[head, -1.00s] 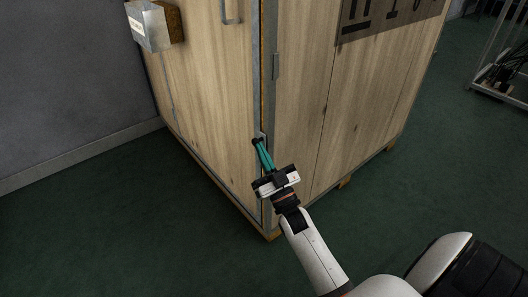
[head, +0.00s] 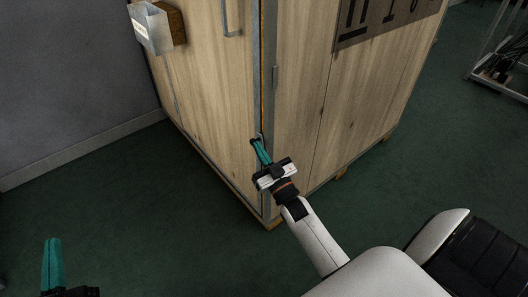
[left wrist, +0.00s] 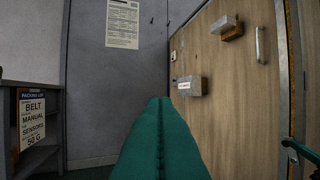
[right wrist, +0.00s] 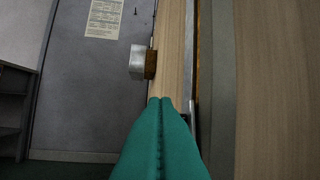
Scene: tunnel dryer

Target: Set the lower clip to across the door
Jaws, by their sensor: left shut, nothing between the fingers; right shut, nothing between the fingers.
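The door (head: 205,85) is the left wooden face of the big wooden box, and it looks shut. A small dark fitting (head: 255,141), seemingly the lower clip, sits at the door's edge beside the metal corner strip. Its exact angle is hard to tell. My right gripper (head: 258,148) is shut and empty, with its teal fingertips at or against this fitting. In the right wrist view, a grey bar (right wrist: 191,118) shows beside the fingers, partly hidden by them. My left gripper (head: 52,244) is shut and empty, low at the left, well away from the door.
A metal box with a label (head: 148,28) juts from the door's upper left. A door handle (head: 229,20) is near the top. The left wrist view shows a dark shelf with a packing sign (left wrist: 35,115). Green floor (head: 110,185) lies free left of the box.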

